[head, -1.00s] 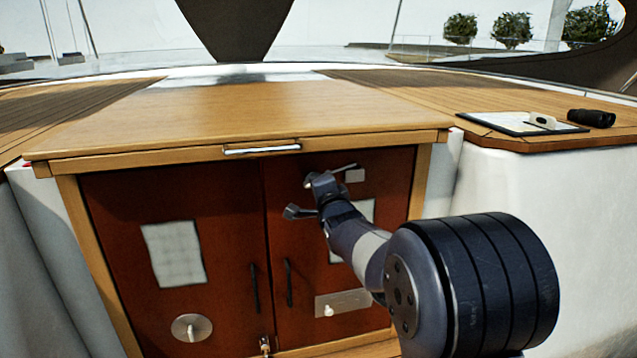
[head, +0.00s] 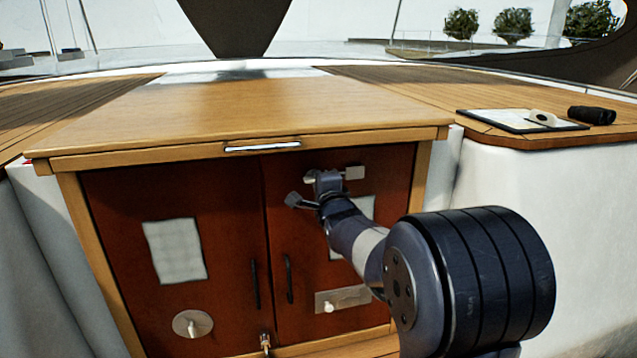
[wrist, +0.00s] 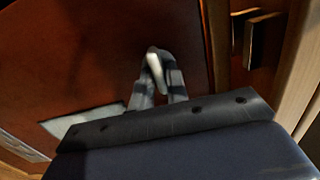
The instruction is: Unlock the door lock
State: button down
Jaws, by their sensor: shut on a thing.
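The red-brown cabinet has a left door (head: 110,240) and a right door (head: 300,225), both closed. My gripper (head: 318,181) is at the top of the right door and is shut on a small pale lock lever (wrist: 155,70), which shows between the fingertips (wrist: 160,72) in the wrist view. In the head view the gripper hides much of the lever, and its visible left end (head: 308,178) lies about level. A small pale plate (head: 355,173) is just right of the gripper on the same door.
Two dark handles (head: 254,285) (head: 289,278) flank the door seam. A round fitting (head: 193,324) is low on the left door, a metal plate with a knob (head: 343,299) low on the right. A wooden top (head: 240,105) overhangs the doors. Binoculars (head: 592,115) lie far right.

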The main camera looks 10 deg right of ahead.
jog(key=c, duration=1.5)
grip_release()
jog(key=s+b, duration=0.2)
jog(key=s, duration=0.8)
jog(key=shift+s, duration=0.4)
jog(key=w+p, duration=0.2)
jog(key=w, duration=0.8)
jog(key=shift+w, duration=0.4)
